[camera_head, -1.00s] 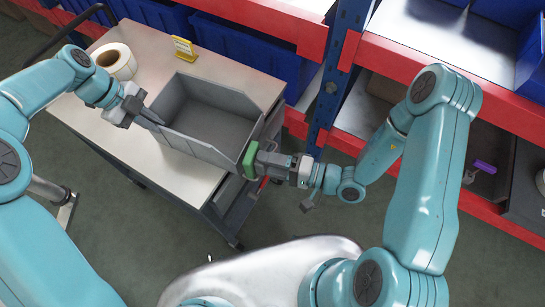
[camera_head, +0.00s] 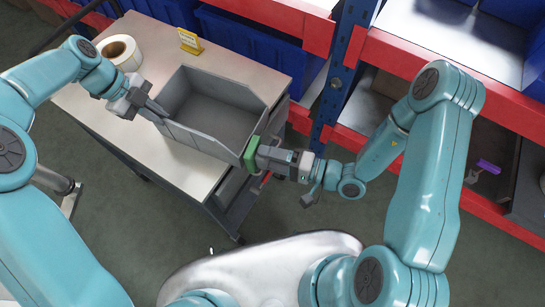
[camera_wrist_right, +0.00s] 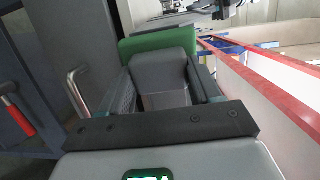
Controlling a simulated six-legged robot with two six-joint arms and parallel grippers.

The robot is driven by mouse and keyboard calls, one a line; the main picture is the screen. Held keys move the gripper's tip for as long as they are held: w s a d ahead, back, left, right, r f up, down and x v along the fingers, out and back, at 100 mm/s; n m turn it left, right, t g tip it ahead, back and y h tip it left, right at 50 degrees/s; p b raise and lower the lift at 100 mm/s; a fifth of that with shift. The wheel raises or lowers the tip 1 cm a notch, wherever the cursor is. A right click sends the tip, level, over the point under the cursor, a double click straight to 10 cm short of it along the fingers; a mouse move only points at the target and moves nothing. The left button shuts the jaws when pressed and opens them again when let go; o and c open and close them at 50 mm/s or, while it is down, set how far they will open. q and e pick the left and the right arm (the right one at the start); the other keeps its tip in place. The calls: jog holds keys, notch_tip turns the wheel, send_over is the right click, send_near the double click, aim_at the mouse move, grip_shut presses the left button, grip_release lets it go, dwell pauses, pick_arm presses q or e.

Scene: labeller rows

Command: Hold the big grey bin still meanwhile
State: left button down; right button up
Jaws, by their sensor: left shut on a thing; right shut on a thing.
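The big grey bin (camera_head: 205,141) stands open and empty on the table, near its right edge. My left gripper (camera_head: 155,110) is shut on the bin's left wall. My right gripper (camera_head: 264,156) is shut on a green-and-grey tool. The tool's green end (camera_head: 251,153) is up against the bin's near right corner, but I cannot tell whether it touches. In the right wrist view the tool's grey part (camera_wrist_right: 162,72) sits between the fingers, with a green plate (camera_wrist_right: 150,43) beyond it.
The pale table (camera_head: 97,99) holds a white label roll (camera_head: 120,50) and a yellow sign (camera_head: 190,42) behind the bin. A red-and-blue rack (camera_head: 345,75) with blue bins stands close on the right. Grey floor lies in front of the table.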

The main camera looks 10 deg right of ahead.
jog(key=shift+w+a, duration=0.1)
jog(key=shift+a, duration=0.15)
dwell(1.3)
jog(key=v, duration=0.7)
jog(key=shift+s+a+f, duration=0.15)
jog(key=shift+s+f, duration=0.1)
jog(key=shift+s, duration=0.05)
jog(key=shift+w+a, duration=0.1)
dwell(0.4)
